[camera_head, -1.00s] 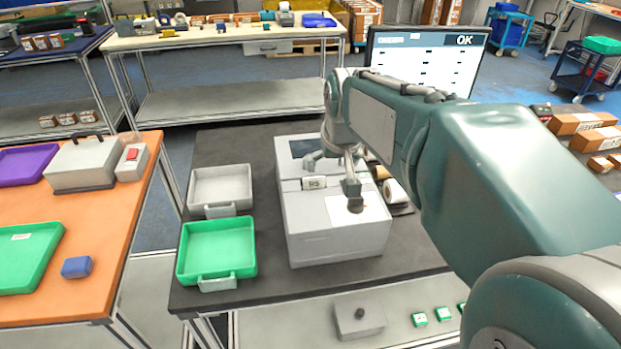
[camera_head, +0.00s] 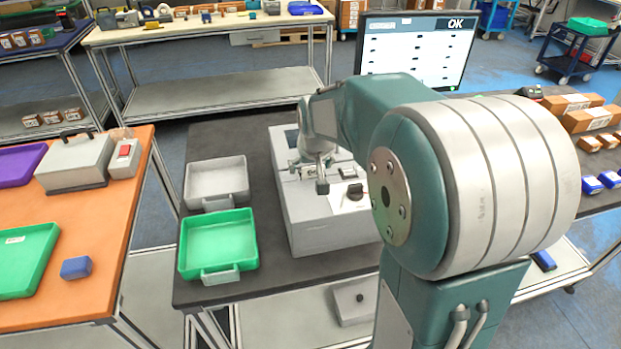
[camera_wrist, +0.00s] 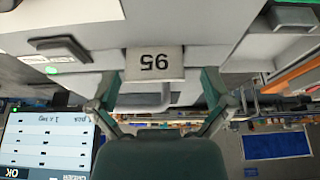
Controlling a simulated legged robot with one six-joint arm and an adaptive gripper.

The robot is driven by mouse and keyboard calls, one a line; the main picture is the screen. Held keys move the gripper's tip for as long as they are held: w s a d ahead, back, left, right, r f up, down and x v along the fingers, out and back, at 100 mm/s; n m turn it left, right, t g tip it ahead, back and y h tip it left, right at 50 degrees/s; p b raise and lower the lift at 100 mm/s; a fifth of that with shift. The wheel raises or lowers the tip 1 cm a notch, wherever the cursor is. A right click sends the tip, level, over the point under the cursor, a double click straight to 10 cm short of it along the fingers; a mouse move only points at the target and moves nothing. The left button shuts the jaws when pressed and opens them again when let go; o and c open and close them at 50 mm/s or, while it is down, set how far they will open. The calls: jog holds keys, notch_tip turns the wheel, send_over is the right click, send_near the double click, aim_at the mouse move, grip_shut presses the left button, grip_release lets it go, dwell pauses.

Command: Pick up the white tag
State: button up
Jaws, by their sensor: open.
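The white tag (camera_wrist: 154,62), marked 95, appears upside down in the wrist view, at the grey machine (camera_wrist: 220,25). My gripper (camera_wrist: 157,82) is open, with one green-grey finger on each side of the tag and no visible contact. In the head view my gripper (camera_head: 320,180) is over the top of the grey machine (camera_head: 325,235), and I cannot make out the tag there; the gripper seems to cover it.
A dark knob (camera_head: 355,190) stands on a white plate on the machine, right of my gripper. A grey tray (camera_head: 217,180) and a green tray (camera_head: 218,243) lie to the left. A monitor (camera_head: 415,50) showing OK stands behind.

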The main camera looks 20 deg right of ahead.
jog(key=shift+w+d+f, duration=0.1)
jog(key=shift+f, duration=0.25)
jog(key=shift+d, duration=0.2)
jog(key=shift+a, duration=0.1)
jog(key=c, duration=0.6)
jog(key=shift+c, duration=0.2)
